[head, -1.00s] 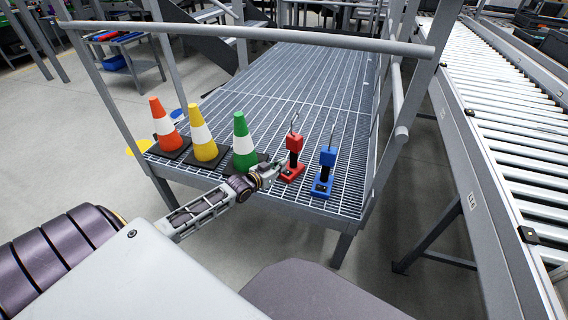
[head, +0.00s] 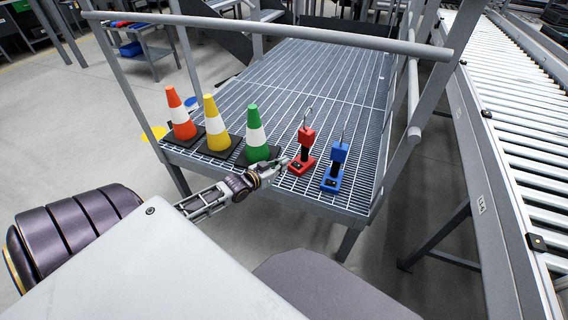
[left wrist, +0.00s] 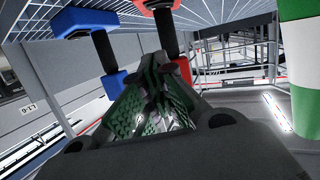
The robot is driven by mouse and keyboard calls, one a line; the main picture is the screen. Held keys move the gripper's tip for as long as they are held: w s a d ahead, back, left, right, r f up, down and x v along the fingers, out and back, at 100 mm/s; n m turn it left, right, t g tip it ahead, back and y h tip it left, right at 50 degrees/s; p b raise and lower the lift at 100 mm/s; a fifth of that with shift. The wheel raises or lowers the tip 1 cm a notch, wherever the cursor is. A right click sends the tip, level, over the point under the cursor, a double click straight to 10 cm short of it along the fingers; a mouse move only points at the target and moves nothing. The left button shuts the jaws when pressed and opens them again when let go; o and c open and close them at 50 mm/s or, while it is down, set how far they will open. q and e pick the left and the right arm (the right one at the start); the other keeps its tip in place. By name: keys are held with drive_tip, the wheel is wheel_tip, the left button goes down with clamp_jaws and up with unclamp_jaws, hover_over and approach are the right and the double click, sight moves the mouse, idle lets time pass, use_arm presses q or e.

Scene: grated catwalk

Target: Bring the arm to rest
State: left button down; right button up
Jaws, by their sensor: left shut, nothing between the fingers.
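My left gripper (head: 277,167) is shut and empty at the front edge of the grated catwalk (head: 316,187). It lies just in front of the green cone (head: 256,130) and left of the red device (head: 304,150); I cannot tell whether it touches either. The left wrist view shows its closed fingers (left wrist: 160,98) pointing toward the red device (left wrist: 172,35), with the blue device (left wrist: 92,28) to the left and the green and white cone (left wrist: 301,70) to the right. My left arm comes in from the lower left. My right gripper is not in view.
A yellow cone (head: 214,128) and an orange cone (head: 180,118) stand in a row left of the green one. The blue device (head: 335,165) stands right of the red one. A grey rail (head: 270,28) crosses above the catwalk. A roller conveyor (head: 520,130) runs along the right.

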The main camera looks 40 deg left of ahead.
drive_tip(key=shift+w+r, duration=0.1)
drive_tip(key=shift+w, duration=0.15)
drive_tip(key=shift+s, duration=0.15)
